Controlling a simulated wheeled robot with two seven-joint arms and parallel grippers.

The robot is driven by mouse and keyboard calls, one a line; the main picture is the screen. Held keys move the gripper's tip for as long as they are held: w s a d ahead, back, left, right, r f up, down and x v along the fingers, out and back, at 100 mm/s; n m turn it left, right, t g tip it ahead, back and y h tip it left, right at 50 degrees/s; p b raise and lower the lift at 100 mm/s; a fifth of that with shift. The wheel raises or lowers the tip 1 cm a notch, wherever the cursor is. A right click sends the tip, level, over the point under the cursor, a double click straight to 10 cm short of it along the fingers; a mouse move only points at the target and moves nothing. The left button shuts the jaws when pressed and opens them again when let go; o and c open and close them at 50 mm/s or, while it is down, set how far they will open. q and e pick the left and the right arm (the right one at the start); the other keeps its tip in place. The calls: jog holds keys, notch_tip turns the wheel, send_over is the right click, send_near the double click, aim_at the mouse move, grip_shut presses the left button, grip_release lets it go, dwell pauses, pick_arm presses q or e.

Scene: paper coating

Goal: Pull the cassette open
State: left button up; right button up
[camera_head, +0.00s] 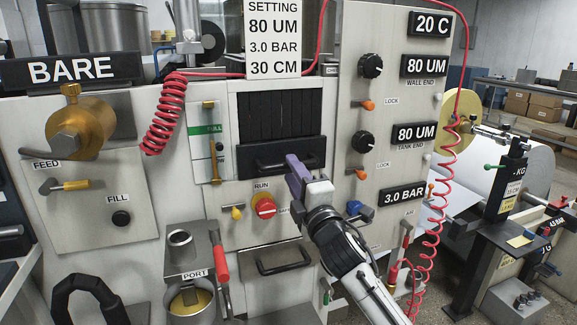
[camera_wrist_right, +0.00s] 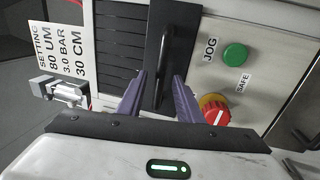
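The cassette (camera_head: 279,115) is a black slatted block in the front of the machine, with a dark front plate and a black bar handle (camera_head: 270,163) at its lower edge. It appears seated in its opening. In the right wrist view, the slats (camera_wrist_right: 121,50) and the handle (camera_wrist_right: 165,55) show close up. My right gripper (camera_head: 293,170) is at the right part of the handle. Its purple fingers (camera_wrist_right: 158,80) are apart, one on each side of the handle; contact cannot be told. My left gripper is not in view.
Below the cassette are a red RUN knob (camera_head: 264,206) and a yellow lever (camera_head: 237,212). A green-marked FULL gauge (camera_head: 207,140) stands to its left. A lower drawer handle (camera_head: 284,262) and a coiled red hose (camera_head: 168,115) are near. A green JOG button (camera_wrist_right: 235,55) is beside the cassette.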

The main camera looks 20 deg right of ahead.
jog(key=shift+w+a+r, duration=0.1)
jog(key=shift+w+r, duration=0.05)
jog(key=shift+w, duration=0.75)
jog(key=shift+w+r, duration=0.15)
jog(key=shift+w, duration=0.75)
grip_shut()
